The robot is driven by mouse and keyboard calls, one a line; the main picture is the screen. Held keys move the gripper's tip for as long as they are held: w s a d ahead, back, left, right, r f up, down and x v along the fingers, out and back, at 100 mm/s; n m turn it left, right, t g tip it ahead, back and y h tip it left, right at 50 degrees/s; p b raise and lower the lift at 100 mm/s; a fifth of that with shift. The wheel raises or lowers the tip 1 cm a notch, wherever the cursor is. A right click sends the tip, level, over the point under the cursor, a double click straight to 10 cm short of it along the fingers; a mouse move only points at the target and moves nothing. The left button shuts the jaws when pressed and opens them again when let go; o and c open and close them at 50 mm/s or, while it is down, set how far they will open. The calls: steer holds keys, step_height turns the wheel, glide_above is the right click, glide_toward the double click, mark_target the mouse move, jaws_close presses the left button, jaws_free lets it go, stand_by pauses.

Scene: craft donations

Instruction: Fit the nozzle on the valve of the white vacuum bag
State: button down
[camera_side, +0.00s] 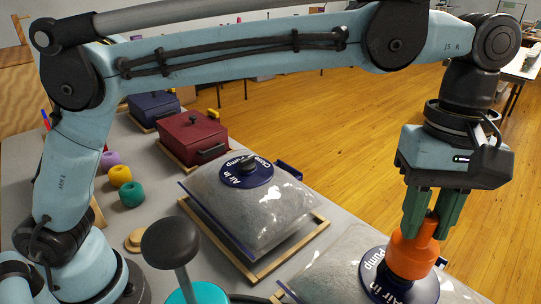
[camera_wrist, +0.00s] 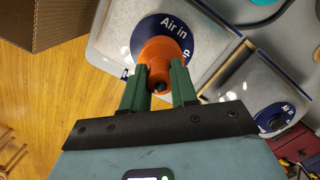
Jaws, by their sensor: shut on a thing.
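My gripper (camera_side: 431,218) is shut on the orange nozzle (camera_side: 412,256), which points down. In the wrist view, my gripper (camera_wrist: 160,76) has its two green fingers on either side of the nozzle (camera_wrist: 157,57). The nozzle's lower end is at the dark blue "Air in" disc (camera_side: 372,268) of the nearer filled bag (camera_side: 335,262). The same disc shows in the wrist view (camera_wrist: 178,24). The nozzle covers the valve there, so I cannot tell whether it is seated or just above. A second bag (camera_side: 243,215) has its own blue disc (camera_side: 247,176) with a dark cap.
The second bag lies on a wooden-edged tray (camera_side: 319,228). A dark knob (camera_side: 170,241) on a teal base (camera_side: 190,294) stands at the front. A maroon box (camera_side: 194,137), a blue box (camera_side: 152,107) and yarn balls (camera_side: 132,194) are further back. Wooden floor lies beyond.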

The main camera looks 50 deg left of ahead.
mark_target(419, 235)
steer(key=shift+f, duration=1.65)
steer(key=c, duration=0.8)
jaws_free()
steer(key=shift+r, duration=0.1)
steer(key=shift+w+a+r, duration=0.1)
steer(key=shift+r, duration=1.1)
steer(key=shift+w+a+r, duration=0.1)
steer(key=shift+w+r, duration=0.05)
steer(key=shift+r, duration=1.1)
steer(key=shift+w+a+r, duration=0.1)
steer(key=shift+r, duration=1.1)
steer(key=shift+s+d+f, duration=0.1)
steer(key=shift+f, duration=1.05)
steer(key=shift+s+d+f, duration=0.1)
steer(key=shift+s+f, duration=0.05)
steer(key=shift+f, duration=1)
steer(key=shift+s+d+f, duration=0.1)
steer(key=shift+f, duration=1.05)
